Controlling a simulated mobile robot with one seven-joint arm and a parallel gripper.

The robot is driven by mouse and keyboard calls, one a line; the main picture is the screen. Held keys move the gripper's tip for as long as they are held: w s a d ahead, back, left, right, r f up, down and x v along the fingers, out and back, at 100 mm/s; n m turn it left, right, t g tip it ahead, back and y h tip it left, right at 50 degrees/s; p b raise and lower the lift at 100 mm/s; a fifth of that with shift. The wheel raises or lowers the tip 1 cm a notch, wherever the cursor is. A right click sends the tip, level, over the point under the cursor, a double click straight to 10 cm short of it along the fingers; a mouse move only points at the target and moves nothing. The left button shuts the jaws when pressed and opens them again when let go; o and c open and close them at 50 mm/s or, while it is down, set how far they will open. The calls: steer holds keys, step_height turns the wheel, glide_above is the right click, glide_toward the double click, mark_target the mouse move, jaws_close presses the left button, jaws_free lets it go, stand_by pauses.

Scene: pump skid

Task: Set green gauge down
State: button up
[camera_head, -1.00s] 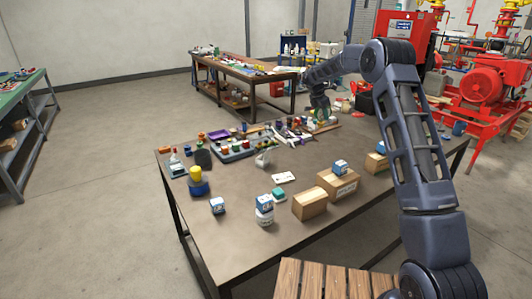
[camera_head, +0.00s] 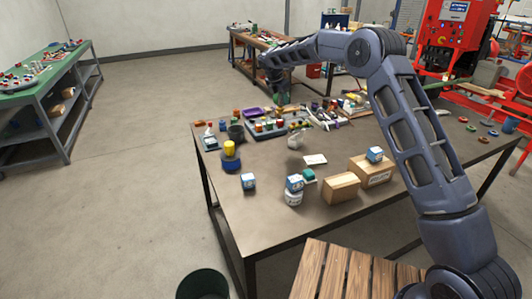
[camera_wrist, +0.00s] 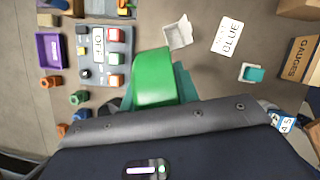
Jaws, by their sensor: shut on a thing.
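My gripper shows in the head view (camera_head: 281,97), above the far side of the brown table (camera_head: 258,195). In the wrist view, it is shut on the green gauge (camera_wrist: 154,77), a bright green block-like piece that sticks out past the dark gripper body. The gauge appears to be above the table, apart from the things below. The fingertips are mostly hidden behind the gauge and the gripper body. In the head view the gauge is too small to make out clearly.
A grey tray (camera_wrist: 120,45) of coloured pieces and a purple tray (camera_wrist: 48,49) lie left of the gauge.

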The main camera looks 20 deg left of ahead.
steer(key=s+a+n, duration=0.1)
steer(key=s+a, duration=0.3)
steer(key=a, duration=0.1)
steer(key=f, duration=2)
steer(key=shift+s+a, duration=0.25)
steer(key=shift+y, duration=0.3)
steer(key=o, duration=1.1)
steer(key=shift+f, duration=0.1)
steer(key=v, duration=1.2)
